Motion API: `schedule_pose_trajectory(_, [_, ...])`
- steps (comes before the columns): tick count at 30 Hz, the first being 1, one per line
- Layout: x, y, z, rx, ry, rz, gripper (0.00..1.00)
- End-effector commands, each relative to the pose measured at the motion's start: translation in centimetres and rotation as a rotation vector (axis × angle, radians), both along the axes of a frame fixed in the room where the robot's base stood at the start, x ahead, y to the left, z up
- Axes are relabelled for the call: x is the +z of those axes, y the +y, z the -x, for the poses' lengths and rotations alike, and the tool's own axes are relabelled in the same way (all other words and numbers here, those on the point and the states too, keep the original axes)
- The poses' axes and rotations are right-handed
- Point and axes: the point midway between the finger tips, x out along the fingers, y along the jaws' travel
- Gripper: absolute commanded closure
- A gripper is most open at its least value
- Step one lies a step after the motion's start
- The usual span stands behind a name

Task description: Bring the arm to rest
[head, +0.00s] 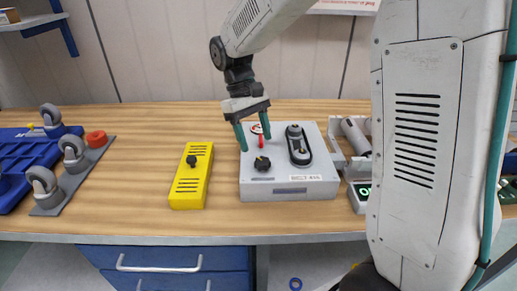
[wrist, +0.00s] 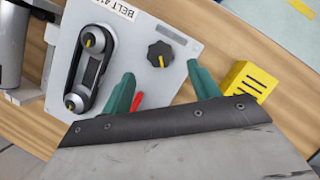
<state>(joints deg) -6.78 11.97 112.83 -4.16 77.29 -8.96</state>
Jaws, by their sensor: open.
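My gripper (head: 254,143) is open over the back left part of a light grey box on the bench. Its two green fingers are apart and nothing is between their tips. In the wrist view my gripper (wrist: 161,73) shows with a red lever (wrist: 137,100) beside one finger and a black knob (wrist: 160,54) beyond the tips. The grey box (head: 290,191) also carries a dark belt unit (head: 298,145). I cannot tell whether a finger touches the box. My arm comes down from the upper right and hides part of the bench.
A yellow box (head: 191,178) with a black knob stands left of the grey box. Several casters (head: 72,150) on a grey plate and a blue tray (head: 20,160) are at the far left. A grey device (head: 357,137) stands at the right. The wooden bench (head: 140,150) is clear between casters and yellow box.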

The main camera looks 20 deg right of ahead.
Motion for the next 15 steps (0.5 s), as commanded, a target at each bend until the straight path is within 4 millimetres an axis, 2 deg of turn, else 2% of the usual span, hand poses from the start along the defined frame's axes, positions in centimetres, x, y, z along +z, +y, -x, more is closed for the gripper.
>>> schedule_pose_trajectory(3, [1.4,0.2,-0.6,0.0,-0.002,-0.001,0.39])
schedule_pose_trajectory(6, [2.1,0.3,-0.8,0.0,-0.001,0.0,0.39])
schedule_pose_trajectory(15, [2.3,0.3,-0.9,0.0,0.0,0.0,0.39])
